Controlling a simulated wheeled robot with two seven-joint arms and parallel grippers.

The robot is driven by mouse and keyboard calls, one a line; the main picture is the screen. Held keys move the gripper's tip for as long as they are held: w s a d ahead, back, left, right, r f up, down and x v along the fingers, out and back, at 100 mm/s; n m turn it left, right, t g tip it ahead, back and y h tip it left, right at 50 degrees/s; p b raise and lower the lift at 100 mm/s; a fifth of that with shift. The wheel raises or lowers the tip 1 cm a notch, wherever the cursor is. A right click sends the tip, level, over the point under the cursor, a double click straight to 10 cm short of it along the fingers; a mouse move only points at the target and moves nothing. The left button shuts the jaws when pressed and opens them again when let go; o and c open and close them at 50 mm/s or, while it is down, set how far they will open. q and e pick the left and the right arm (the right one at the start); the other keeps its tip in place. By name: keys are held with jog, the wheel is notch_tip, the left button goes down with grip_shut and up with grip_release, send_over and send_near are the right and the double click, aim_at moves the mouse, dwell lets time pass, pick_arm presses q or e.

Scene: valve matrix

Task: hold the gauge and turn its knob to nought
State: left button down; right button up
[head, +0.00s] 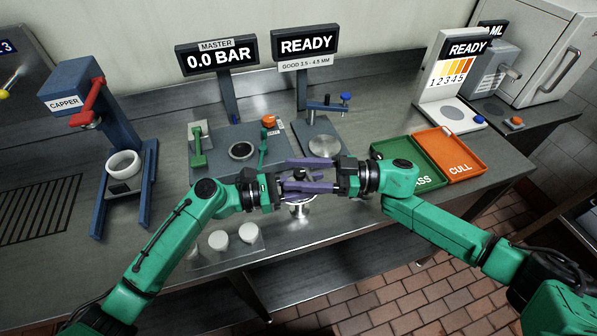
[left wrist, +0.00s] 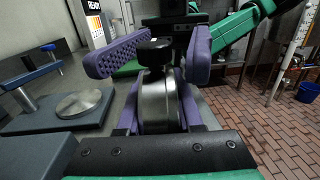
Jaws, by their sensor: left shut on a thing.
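The gauge is a silver round body (left wrist: 155,105) with a black knob (left wrist: 153,52) on top, seen in the left wrist view. In the head view it is small and mostly hidden between the grippers. My left gripper (head: 303,182) is shut on the gauge body, with a purple finger on each side. My right gripper (head: 288,175) comes from the opposite side. Its two purple fingers stand apart on either side of the knob, with a visible gap at the right one in the wrist view. The dial face cannot be read.
The master display (head: 216,59) reads 0.0 BAR and another display (head: 306,44) reads READY. A green tray (head: 391,148) and an orange CULL tray (head: 447,142) lie to the right. White round pieces (head: 219,240) sit at the front edge. The capper (head: 80,95) stands left.

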aim_at(299, 172)
jog(key=shift+r, duration=0.1)
notch_tip(299, 172, up, 10)
jog(key=shift+f, duration=0.1)
jog(key=s+d+f+m+t+h, duration=0.2)
jog(key=s+d+f+m+t, duration=0.35)
jog(key=d+f+t, duration=0.4)
jog(key=shift+g, duration=0.85)
jog(key=x, duration=1.1)
jog(key=shift+w+d+f, duration=0.1)
jog(key=shift+w+f, duration=0.15)
jog(key=shift+n, duration=0.25)
grip_shut()
